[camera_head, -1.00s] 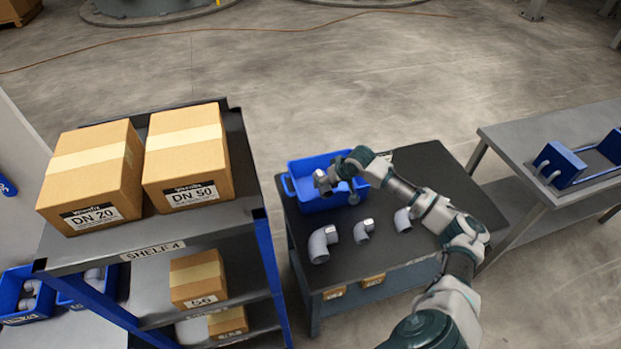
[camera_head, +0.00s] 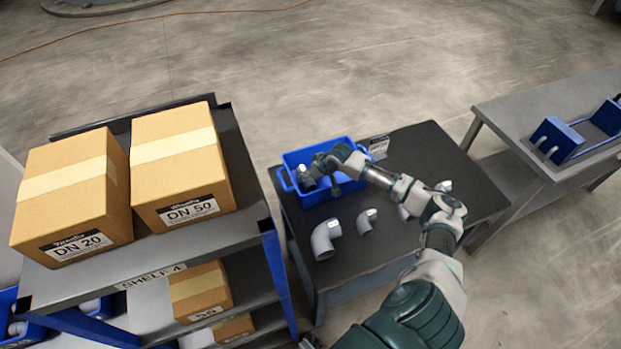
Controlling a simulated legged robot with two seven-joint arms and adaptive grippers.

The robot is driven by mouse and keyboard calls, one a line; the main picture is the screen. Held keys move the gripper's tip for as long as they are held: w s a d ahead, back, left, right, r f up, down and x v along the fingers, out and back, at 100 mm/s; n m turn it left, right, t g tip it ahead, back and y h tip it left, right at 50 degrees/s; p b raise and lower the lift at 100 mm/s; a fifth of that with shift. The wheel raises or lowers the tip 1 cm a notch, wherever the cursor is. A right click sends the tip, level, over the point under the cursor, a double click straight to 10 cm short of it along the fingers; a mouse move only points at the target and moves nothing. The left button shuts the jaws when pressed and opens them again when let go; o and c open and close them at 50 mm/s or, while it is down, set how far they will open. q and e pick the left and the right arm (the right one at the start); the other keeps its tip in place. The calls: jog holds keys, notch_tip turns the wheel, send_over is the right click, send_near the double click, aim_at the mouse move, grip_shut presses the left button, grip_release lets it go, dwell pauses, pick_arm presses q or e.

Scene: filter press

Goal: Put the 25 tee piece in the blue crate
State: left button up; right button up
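The blue crate (camera_head: 291,207) stands at the back left of a dark-topped table. My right gripper (camera_head: 320,179) reaches in from the right, low over the crate. A grey pipe fitting (camera_head: 308,181), which looks like the tee piece, is at its fingertips inside the crate's outline. The gripper appears shut on it, though the fingers partly hide it. I cannot tell whether the fitting touches the crate floor, and its size marking cannot be read.
Grey elbows (camera_head: 325,240) and (camera_head: 366,222) lie on the table (camera_head: 385,253) in front of the crate. More fittings sit near my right forearm. A shelf with boxes (camera_head: 180,170) stands left; a grey bench (camera_head: 545,103) with a blue fixture stands right.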

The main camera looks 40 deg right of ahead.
jog(key=shift+d+f, duration=0.1)
jog(key=shift+f, duration=0.95)
jog(key=shift+c, duration=0.5)
jog(key=shift+s, duration=0.1)
jog(key=o, duration=1.3)
jog(key=shift+a, duration=0.25)
pick_arm(q)
jog(key=shift+w+a+r, duration=0.1)
jog(key=shift+w+r, duration=0.15)
jog(key=shift+w, duration=0.05)
pick_arm(e)
jog(key=shift+a, duration=0.1)
jog(key=shift+r, duration=0.2)
jog(key=shift+s+d+r, duration=0.1)
jog(key=shift+d+r, duration=0.1)
jog(key=shift+d, duration=0.05)
pick_arm(q)
jog(key=s+f+p, duration=0.1)
jog(key=s+f, duration=0.2)
jog(key=shift+s+a+f+p, duration=0.15)
jog(key=shift+s+f+p, duration=0.15)
jog(key=shift+p, duration=0.1)
pick_arm(e)
jog(key=a+v, duration=0.1)
jog(key=v, duration=1)
jog(key=shift+d+r, duration=0.2)
jog(key=shift+d, duration=0.25)
